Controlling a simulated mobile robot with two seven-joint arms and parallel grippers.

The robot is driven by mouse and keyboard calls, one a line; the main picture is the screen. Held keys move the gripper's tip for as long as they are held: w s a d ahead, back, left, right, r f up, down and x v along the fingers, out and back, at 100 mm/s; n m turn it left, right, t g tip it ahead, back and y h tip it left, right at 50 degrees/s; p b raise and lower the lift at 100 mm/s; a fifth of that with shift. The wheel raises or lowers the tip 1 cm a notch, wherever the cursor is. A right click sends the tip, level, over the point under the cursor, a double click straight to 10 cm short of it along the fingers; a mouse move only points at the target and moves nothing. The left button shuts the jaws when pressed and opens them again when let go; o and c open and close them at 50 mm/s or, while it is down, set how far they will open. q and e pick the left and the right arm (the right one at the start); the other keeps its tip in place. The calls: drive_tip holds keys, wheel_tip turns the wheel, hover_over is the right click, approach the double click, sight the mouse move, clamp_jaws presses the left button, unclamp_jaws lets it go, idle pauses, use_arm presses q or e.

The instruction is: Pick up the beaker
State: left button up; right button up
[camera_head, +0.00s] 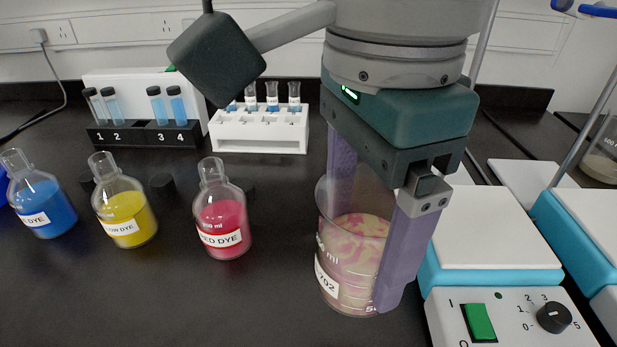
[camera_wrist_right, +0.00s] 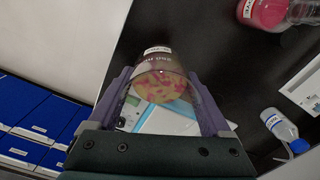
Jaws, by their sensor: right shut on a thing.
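The beaker (camera_head: 343,262) is clear glass with a white label and holds a pink and yellow swirled liquid. It is upright at the middle right of the head view, beside the hot plate stirrer. My right gripper (camera_head: 362,225) comes down from above and is shut on the beaker, one purple finger on each side. In the right wrist view the beaker (camera_wrist_right: 163,80) sits between the two fingers. I cannot tell whether its base touches the black bench. My left gripper is not in view.
Bottles of blue dye (camera_head: 42,205), yellow dye (camera_head: 126,208) and red dye (camera_head: 221,218) stand to the left. Behind are a black tube rack (camera_head: 145,135) and a white rack (camera_head: 258,132). A stirrer with a white plate (camera_head: 490,235) is close on the right.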

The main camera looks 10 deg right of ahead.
wheel_tip(320, 180, up, 9)
idle(0.6)
idle(0.4)
